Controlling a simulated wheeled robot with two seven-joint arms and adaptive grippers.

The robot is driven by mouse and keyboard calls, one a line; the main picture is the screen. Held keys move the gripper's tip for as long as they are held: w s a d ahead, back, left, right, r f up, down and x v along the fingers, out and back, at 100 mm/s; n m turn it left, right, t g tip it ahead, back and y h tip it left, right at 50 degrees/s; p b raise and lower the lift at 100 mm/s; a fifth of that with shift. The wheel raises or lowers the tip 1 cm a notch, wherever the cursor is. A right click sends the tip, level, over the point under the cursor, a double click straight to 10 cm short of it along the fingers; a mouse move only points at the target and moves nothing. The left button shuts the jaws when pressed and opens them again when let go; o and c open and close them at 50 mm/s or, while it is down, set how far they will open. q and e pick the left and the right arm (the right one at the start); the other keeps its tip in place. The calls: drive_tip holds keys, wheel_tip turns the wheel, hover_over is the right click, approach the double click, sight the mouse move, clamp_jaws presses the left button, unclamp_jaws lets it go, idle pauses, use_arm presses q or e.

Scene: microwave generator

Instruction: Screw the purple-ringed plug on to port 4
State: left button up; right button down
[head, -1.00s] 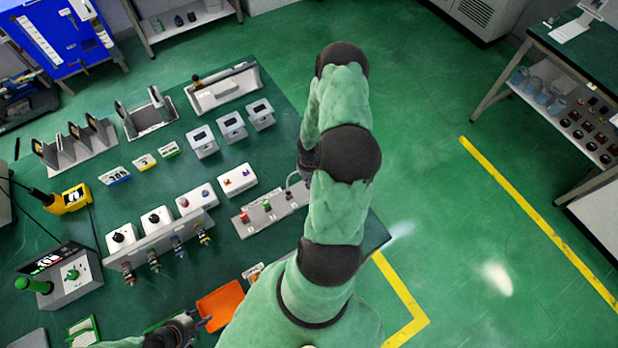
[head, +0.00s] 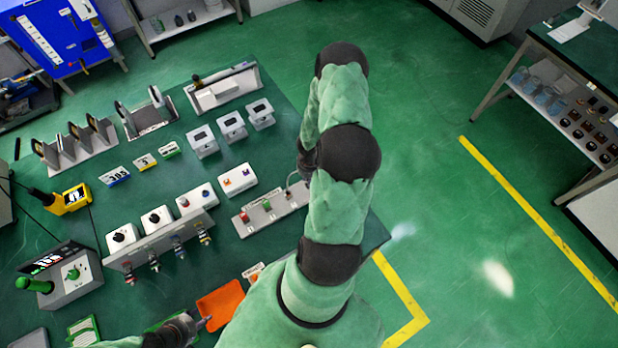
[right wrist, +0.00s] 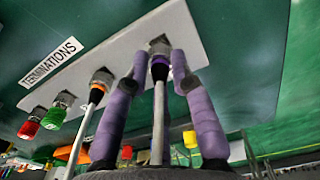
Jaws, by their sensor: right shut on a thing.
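My right gripper (right wrist: 161,75) has purple fingers closed around the purple-ringed plug (right wrist: 160,66) in the right wrist view. The plug's shaft or cable runs down between the fingers. Its tip is at a metal port (right wrist: 159,46) at the end of a pale plate labelled TERMINATIONS (right wrist: 125,50); I cannot tell whether it is threaded on. No port number is readable here. In the head view the plate (head: 268,207) shows, but my right arm hides the right gripper and plug. My left gripper (head: 202,325) is low in the head view, beside an orange sheet; its opening is unclear.
An orange-ringed plug (right wrist: 103,78) with its cable sits at the neighbouring port. Green (right wrist: 53,118) and red (right wrist: 29,130) caps are further along. A knobbed panel with several front connectors (head: 160,242) stands left of the plate. The floor right of the table is open.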

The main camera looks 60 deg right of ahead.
drive_tip(key=shift+f+b, duration=0.35)
drive_tip(key=shift+f, duration=0.2)
idle(0.8)
drive_tip(key=c, duration=1)
unclamp_jaws()
wheel_tip(320, 180, up, 11)
drive_tip(key=shift+r, duration=0.5)
